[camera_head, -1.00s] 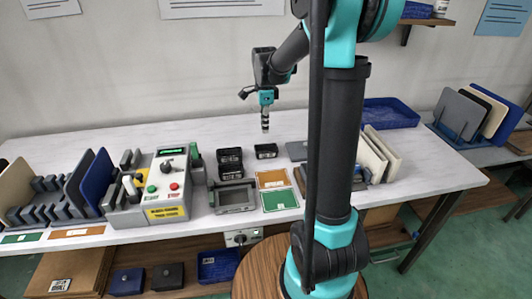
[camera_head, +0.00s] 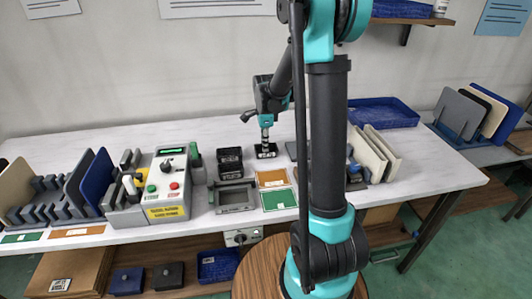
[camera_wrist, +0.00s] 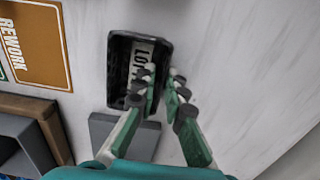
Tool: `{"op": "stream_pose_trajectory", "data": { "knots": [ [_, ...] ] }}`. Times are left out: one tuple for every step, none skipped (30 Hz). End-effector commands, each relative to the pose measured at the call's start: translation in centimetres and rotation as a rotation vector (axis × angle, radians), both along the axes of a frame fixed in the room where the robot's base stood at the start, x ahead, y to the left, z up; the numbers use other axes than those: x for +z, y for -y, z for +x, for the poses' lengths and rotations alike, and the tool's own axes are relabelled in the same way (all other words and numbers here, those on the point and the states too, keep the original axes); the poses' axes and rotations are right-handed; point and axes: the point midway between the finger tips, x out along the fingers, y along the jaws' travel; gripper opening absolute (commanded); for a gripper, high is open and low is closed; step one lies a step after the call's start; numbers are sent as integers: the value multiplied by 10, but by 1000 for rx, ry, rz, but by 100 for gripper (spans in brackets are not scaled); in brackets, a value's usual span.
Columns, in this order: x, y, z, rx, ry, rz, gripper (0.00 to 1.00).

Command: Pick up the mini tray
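The mini tray (camera_head: 272,153) is a small black open tray on the white table, below my gripper (camera_head: 265,145). In the wrist view the mini tray (camera_wrist: 118,72) shows a white "LOT" label inside. My gripper (camera_wrist: 162,74) has a gap between its two green and grey fingers. One finger overlaps the tray's inside and the other is at its right side, with the right wall between them. I cannot tell whether the fingers touch the wall. Two similar black trays (camera_head: 230,162) stand to the left.
A grey plate (camera_wrist: 112,130) lies close to the tray. An orange REWORK card (camera_wrist: 34,42) and a green card (camera_head: 279,200) lie in front. A grey frame (camera_head: 235,198) and a control box (camera_head: 160,190) stand left. A blue bin (camera_head: 383,112) is back right. The table behind the tray is clear.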

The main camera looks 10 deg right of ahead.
Motion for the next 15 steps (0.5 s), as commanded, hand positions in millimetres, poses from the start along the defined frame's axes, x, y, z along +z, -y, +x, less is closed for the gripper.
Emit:
{"op": "stream_pose_trajectory", "data": {
  "knots": [
    [0, 0, 0, 0, 0, 0, 11],
    [0, 0, 0, 0, 0, 0, 11],
    [0, 0, 0, 0, 0, 0, 11],
    [0, 0, 0, 0, 0, 0, 11],
    [0, 0, 0, 0, 0, 0, 11],
    [0, 0, 0, 0, 0, 0, 11],
    [0, 0, 0, 0, 0, 0, 11],
    [0, 0, 0, 0, 0, 0, 11],
    [-1, 0, 0, 0, 0, 0, 11],
    [-1, 0, 0, 0, 0, 0, 8],
    [-1, 0, 0, 0, 0, 0, 4],
    [-1, 0, 0, 0, 0, 0, 0],
    [-1, 0, 0, 0, 0, 0, 0],
    [-1, 0, 0, 0, 0, 0, 0],
    [-1, 0, 0, 0, 0, 0, 0]
  ]
}}
